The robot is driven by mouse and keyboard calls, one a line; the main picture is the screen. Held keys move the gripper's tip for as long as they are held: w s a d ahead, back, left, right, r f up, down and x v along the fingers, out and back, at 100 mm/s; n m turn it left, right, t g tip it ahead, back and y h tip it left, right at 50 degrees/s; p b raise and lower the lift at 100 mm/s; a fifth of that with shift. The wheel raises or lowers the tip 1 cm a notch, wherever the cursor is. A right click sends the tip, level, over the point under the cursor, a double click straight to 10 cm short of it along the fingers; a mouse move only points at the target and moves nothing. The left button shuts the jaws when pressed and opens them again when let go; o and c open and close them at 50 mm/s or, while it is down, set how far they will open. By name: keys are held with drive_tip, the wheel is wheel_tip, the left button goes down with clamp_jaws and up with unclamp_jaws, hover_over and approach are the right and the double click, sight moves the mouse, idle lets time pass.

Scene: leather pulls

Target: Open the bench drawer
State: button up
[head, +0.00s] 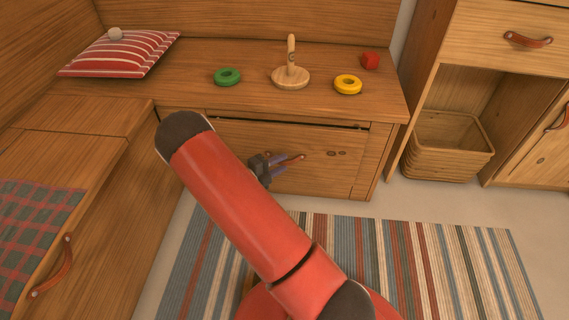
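The bench drawer (325,172) is the wide wooden front below the bench seat, partly hidden by my red arm. A dark gap runs along its top edge; I cannot tell whether it is slightly open. A reddish-brown leather pull (295,159) shows on the drawer front, its left part hidden by my gripper. My gripper (280,165) is at this pull, with bluish fingers pointing right. It is small and partly behind my arm, so I cannot tell whether the fingers are apart or closed on the pull.
A basket (447,148) stands right. A striped rug (440,265) covers the floor in front.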

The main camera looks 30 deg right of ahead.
drive_tip(key=shift+x, duration=1.15)
clamp_jaws()
